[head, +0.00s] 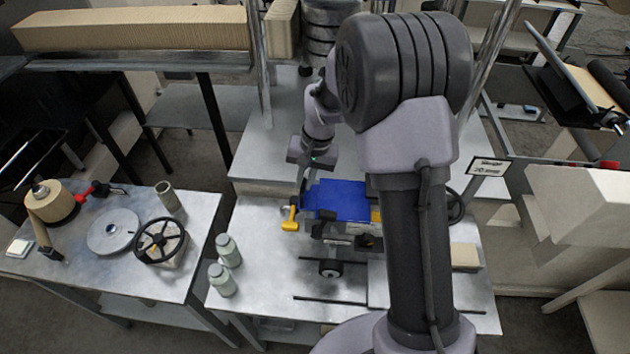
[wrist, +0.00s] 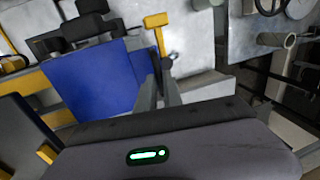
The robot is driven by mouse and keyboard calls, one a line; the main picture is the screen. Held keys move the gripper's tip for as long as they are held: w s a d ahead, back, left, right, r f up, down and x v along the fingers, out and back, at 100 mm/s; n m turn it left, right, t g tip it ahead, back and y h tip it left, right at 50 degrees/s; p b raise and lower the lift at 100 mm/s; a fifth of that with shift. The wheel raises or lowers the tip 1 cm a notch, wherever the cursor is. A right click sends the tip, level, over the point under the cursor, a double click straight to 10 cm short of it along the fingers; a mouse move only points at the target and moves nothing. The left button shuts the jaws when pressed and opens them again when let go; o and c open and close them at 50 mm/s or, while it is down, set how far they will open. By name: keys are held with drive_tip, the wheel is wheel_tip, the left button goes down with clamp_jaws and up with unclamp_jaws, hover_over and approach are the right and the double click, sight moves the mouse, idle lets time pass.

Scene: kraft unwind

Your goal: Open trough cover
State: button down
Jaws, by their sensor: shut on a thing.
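The trough cover is a blue panel (head: 340,200) on the machine in the middle of the metal bench, and it fills the left of the wrist view (wrist: 95,80). My gripper (head: 302,188) reaches down to the cover's left edge. In the wrist view my gripper's narrow fingers (wrist: 157,72) are closed together at the blue panel's right edge. The exact contact is partly hidden by the fingers. A yellow handle (head: 290,218) stands just left of the cover and also shows beyond the fingers in the wrist view (wrist: 156,21).
My arm hides part of the bench right of the cover. Two pale jars (head: 226,265) stand at the bench's left front. A side table (head: 105,275) at left holds a black handwheel (head: 161,241) and a grey disc (head: 114,231). A small sign (head: 487,166) stands at right.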

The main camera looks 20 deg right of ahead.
drive_tip(key=c, duration=1.8)
unclamp_jaws()
drive_tip(key=shift+o, duration=0.2)
drive_tip(key=s+d+r+p, duration=0.1)
drive_tip(key=d+r+p, duration=0.1)
drive_tip(key=r, duration=1.5)
drive_tip(key=shift+s+d, duration=0.15)
drive_tip(key=shift+d, duration=0.45)
drive_tip(key=s+a+f+t+b, duration=0.2)
drive_tip(key=s+a+f+b, duration=0.1)
drive_tip(key=s+f+b, duration=0.5)
drive_tip(key=s+a+f+t+b, duration=0.3)
drive_tip(key=s+f+b, duration=0.4)
drive_tip(key=s+b, duration=0.7)
drive_tip(key=s, duration=0.2)
drive_tip(key=shift+s+a+f, duration=0.3)
drive_tip(key=shift+s+f, duration=0.05)
drive_tip(key=shift+f, duration=0.05)
